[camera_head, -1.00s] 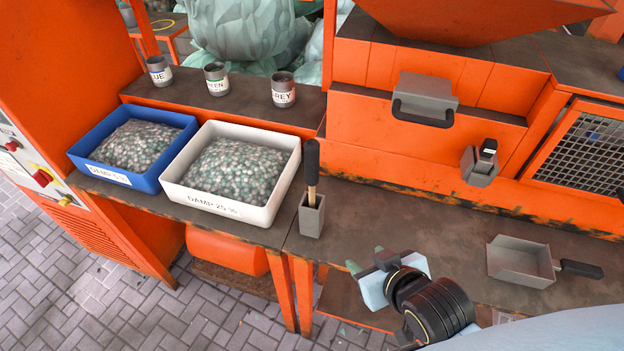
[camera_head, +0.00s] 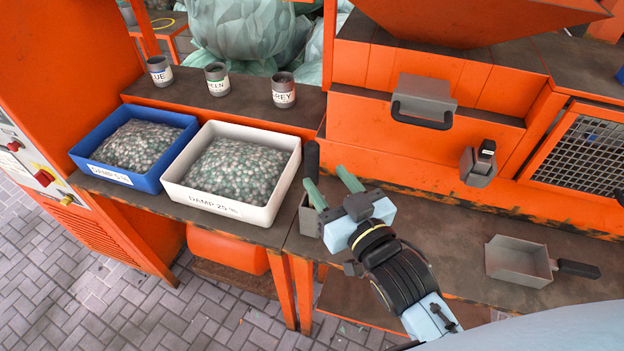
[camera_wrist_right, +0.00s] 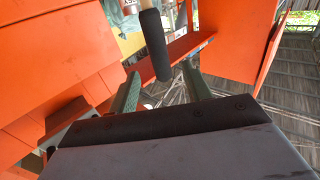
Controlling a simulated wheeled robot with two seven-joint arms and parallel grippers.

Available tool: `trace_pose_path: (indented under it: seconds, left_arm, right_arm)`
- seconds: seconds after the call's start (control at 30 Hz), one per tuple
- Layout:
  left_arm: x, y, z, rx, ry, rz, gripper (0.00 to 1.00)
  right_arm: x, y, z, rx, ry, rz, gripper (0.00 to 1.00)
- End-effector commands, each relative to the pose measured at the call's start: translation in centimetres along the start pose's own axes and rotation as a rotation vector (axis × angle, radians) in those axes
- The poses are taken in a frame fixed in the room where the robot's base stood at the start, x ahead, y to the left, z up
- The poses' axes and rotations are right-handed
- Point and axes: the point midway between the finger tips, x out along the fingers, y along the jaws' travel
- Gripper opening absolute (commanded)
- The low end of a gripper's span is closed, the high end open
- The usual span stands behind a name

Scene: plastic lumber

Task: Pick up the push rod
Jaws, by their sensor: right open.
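The push rod (camera_head: 312,156) stands upright in a grey square holder (camera_head: 308,218) at the bench edge, beside the white tray. Only its black handle shows clearly in the head view; the lower rod is hidden behind my right gripper. My right gripper (camera_head: 328,178) is open, its green fingers pointing toward the rod. In the right wrist view the black handle (camera_wrist_right: 155,45) appears between and beyond the two open fingers (camera_wrist_right: 160,76). I cannot tell whether a finger touches it. My left gripper is not in view.
A white tray (camera_head: 272,210) and a blue tray (camera_head: 178,181) of pellets stand left of the holder. A grey scoop (camera_head: 520,262) lies on the bench at right. The orange machine front (camera_head: 400,155) rises behind. Grey cups line the back shelf.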

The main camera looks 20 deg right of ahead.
Motion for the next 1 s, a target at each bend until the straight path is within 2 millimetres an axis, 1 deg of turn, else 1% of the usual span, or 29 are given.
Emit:
trace_pose_path:
  seconds: [0.03, 0.1, 0.27, 0.47, 0.6, 0.7, 0.9, 0.93, 1.0]
  left_arm:
    - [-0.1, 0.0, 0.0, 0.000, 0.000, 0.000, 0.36]
    - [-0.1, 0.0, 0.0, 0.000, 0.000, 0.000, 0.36]
    - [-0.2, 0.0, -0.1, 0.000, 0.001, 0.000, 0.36]
    - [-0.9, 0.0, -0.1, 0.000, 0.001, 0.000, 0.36]
    - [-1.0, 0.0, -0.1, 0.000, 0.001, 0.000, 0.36]
    - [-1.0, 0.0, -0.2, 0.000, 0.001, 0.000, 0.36]
    - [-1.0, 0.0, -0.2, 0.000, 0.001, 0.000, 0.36]
    - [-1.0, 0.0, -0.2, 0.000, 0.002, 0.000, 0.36]
    - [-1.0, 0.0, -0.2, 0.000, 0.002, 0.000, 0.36]
  right_arm:
    - [0.7, 0.0, -0.1, 0.000, 0.001, 0.000, 0.49]
    - [1.2, 0.0, -0.1, 0.001, 0.000, 0.000, 0.49]
    - [2.0, 0.0, -0.2, 0.001, 0.000, 0.000, 0.49]
    - [4.6, 0.0, -0.9, 0.000, 0.001, -0.001, 0.49]
    - [6.3, 0.0, -0.7, 0.001, -0.001, -0.001, 0.49]
    - [6.8, 0.0, -0.7, 0.001, -0.001, -0.001, 0.49]
    - [6.8, 0.0, -0.6, 0.001, -0.002, -0.001, 0.49]
    - [6.8, 0.0, -0.6, 0.001, -0.002, -0.001, 0.47]
    - [6.8, 0.0, -0.6, 0.001, -0.002, -0.001, 0.38]
